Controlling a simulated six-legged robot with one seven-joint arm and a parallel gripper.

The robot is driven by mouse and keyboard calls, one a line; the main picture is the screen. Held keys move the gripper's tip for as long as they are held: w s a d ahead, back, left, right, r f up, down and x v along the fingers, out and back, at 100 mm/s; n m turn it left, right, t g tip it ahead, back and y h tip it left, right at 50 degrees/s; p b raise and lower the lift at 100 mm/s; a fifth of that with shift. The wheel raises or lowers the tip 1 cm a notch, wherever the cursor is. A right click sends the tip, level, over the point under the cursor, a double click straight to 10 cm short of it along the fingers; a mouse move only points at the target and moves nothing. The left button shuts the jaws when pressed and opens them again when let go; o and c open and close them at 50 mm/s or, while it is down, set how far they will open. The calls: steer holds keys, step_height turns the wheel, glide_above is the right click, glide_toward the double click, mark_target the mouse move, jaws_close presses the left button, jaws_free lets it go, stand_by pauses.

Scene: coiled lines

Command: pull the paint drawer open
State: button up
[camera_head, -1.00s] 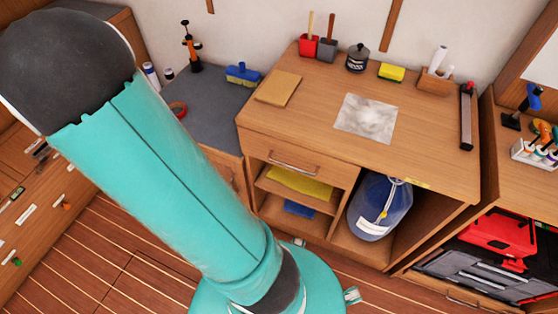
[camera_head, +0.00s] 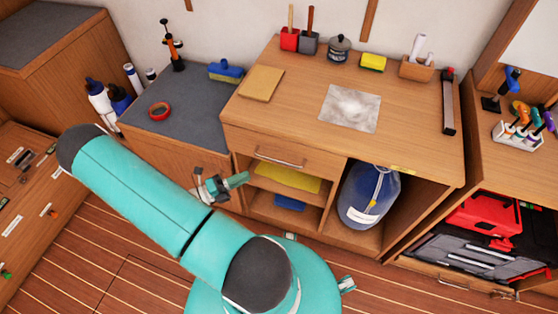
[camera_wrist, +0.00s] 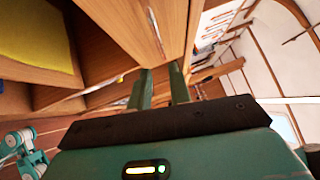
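The drawer (camera_head: 268,147) is a wooden front with a metal bar handle (camera_head: 280,161), under the bench worktop. It looks shut. I see no label naming it as the paint drawer. My gripper (camera_head: 243,179) is left of and slightly below the handle in the head view, apart from it. In the wrist view, its two green fingers (camera_wrist: 162,70) stand apart with a gap, and nothing shows between them. The drawer front (camera_wrist: 130,25) and its pale handle (camera_wrist: 154,28) show above the fingers, turned steeply. The lower faces of the fingers are hidden by the gripper body.
Below the drawer are open shelves with a yellow cloth (camera_head: 285,178) and a blue item (camera_head: 290,203). A blue bag (camera_head: 370,196) fills the bay to the right. A grey-topped cabinet (camera_head: 180,112) stands left. Open plank floor (camera_head: 110,260) lies in front.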

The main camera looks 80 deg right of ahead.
mark_target(279, 161)
steer(key=x, duration=1.3)
steer(key=shift+s+d, duration=0.15)
jaws_close()
